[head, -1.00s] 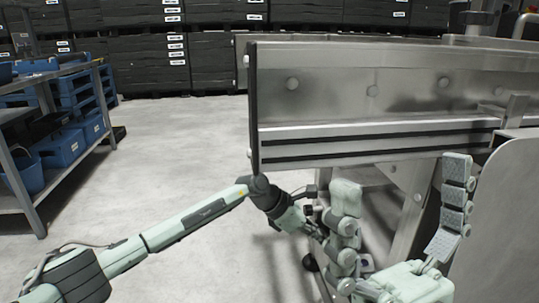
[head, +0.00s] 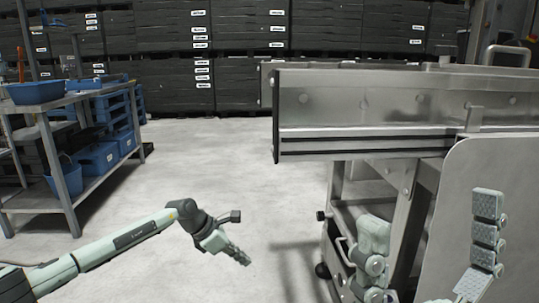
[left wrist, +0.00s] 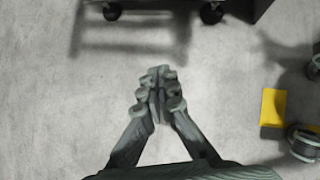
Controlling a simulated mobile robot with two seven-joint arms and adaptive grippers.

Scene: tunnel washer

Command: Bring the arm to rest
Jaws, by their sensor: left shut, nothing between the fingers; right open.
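My left arm comes in from the lower left in the head view. Its gripper (head: 238,254) hangs over open floor, left of the steel machine (head: 375,103). In the left wrist view the same gripper (left wrist: 158,75) points at bare floor, its fingers together and nothing between them. My right gripper (head: 430,250) stands at the lower right in the head view, its two fingers spread wide and empty. It is in front of the machine's frame, and its base is cut off by the picture's lower edge.
A shelf (head: 68,195) with blue bins (head: 97,160) stands at the left. Stacked dark crates (head: 170,60) line the back. A wheeled cart (head: 338,262) is under the machine. The grey floor (head: 210,160) between shelf and machine is clear.

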